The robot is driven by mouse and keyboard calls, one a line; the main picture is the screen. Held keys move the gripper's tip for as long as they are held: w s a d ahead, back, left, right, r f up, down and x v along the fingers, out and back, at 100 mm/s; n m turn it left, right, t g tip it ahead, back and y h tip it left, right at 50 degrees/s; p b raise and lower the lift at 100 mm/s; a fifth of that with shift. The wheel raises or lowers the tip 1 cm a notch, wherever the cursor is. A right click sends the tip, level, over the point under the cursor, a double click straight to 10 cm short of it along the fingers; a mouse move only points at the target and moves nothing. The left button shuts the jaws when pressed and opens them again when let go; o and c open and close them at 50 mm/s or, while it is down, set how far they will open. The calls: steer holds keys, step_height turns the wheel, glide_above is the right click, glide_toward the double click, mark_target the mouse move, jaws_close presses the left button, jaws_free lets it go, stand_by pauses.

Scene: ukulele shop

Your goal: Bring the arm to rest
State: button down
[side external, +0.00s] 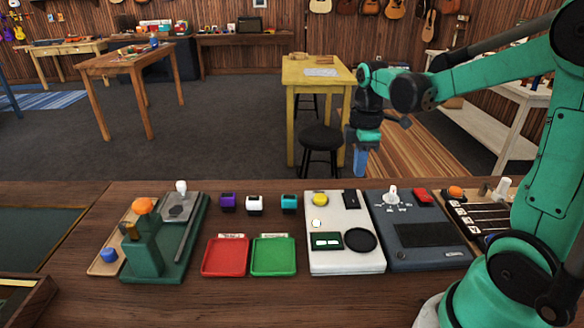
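My green arm comes in from the right and bends down at its wrist over the back part of the table. My gripper (361,163) hangs above the white device's far end, pointing down. A blue part shows at its lower end. I cannot tell if this is the fingers or something held. The gripper looks clear of the table and touches nothing below it.
On the wooden table (215,300) stand a green lever press (145,248), red tray (226,256), green tray (273,256), three small coloured boxes (254,203), white device (340,262), dark grey device (408,213) and a slotted panel (482,214). The front middle is clear.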

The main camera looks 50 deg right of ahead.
steer(key=s+a+r+m+t, duration=0.1)
steer(key=a+r+m+t, duration=0.1)
steer(key=a+m+t, duration=0.5)
steer(key=a+m, duration=0.2)
steer(key=a, duration=0.4)
steer(key=shift+s+a+r, duration=0.15)
steer(key=shift+s+r, duration=0.2)
steer(key=shift+r, duration=0.05)
